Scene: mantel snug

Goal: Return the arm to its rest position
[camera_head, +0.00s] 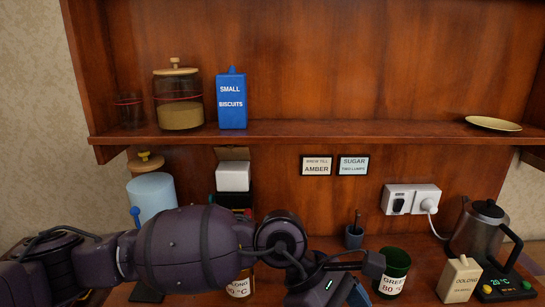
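My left arm (190,243) comes in from the left and stretches across the lower part of the view, above the counter. Its gripper (364,281) is low and right of the middle, beside the left side of a dark green tin (393,272) labelled GREEN 80 °C. I cannot tell whether they touch. The lower part of the gripper is cut off by the frame's bottom edge, and its finger gap is not clear. I see nothing held in it. My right arm and gripper are not in view.
A white-labelled tin (239,288) and a pale blue canister (152,195) are partly behind my arm. An oolong box (459,280), kettle (482,232) and small dark pot (354,237) stand right. The shelf (340,130) holds a biscuit box (232,100), jar (179,98) and yellow plate (493,123).

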